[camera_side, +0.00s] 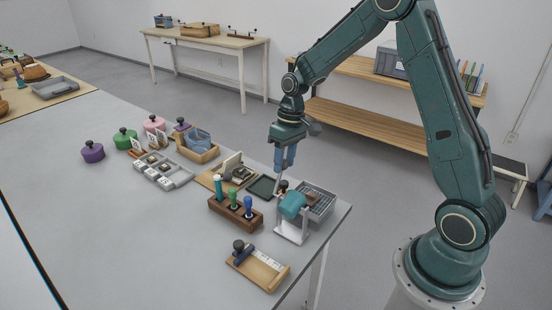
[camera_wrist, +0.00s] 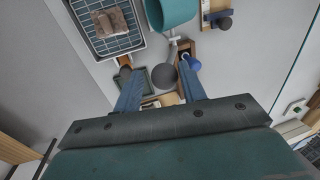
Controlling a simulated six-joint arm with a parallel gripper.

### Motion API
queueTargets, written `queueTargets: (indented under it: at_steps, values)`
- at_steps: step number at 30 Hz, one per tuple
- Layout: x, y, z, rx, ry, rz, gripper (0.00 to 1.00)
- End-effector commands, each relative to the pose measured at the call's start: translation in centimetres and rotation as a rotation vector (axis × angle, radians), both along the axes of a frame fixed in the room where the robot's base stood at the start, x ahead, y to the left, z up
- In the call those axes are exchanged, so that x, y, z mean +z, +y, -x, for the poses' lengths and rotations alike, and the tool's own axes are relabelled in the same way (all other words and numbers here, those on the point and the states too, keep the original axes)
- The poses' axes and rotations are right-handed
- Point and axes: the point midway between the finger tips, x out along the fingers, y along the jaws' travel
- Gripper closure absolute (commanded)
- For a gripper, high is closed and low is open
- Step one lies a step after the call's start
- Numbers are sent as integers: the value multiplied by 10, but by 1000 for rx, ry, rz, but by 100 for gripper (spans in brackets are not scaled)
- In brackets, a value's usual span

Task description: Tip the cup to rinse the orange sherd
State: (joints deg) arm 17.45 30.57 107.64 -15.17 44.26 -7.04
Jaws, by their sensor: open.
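The teal cup (camera_side: 291,206) sits on a white stand near the table's right end; part of it shows at the top of the wrist view (camera_wrist: 170,10). A dark round knob (camera_wrist: 164,76) is beside the cup. A brownish sherd (camera_wrist: 110,20) lies on the grid of a grey tray (camera_wrist: 72,42) next to the cup; I cannot tell that it is orange. My gripper (camera_side: 281,168) points down above the knob and is open. In the wrist view the knob shows between its two blue fingers (camera_wrist: 162,78), with no clear contact.
A wooden block (camera_side: 235,214) with several coloured handles stands left of the cup. A small wooden board (camera_side: 258,266) lies in front. A dark shallow tray (camera_side: 262,187) is behind the block. Lidded pots, labelled trays and a wooden box stand farther left. The table's front left is clear.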

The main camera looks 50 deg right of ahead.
Motion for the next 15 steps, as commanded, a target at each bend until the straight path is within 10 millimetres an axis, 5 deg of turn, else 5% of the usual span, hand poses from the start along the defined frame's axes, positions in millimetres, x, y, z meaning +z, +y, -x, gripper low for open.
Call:
queueTargets:
  at_steps: [15]
  values:
    - [22,-5,0,0,-2,0,59]
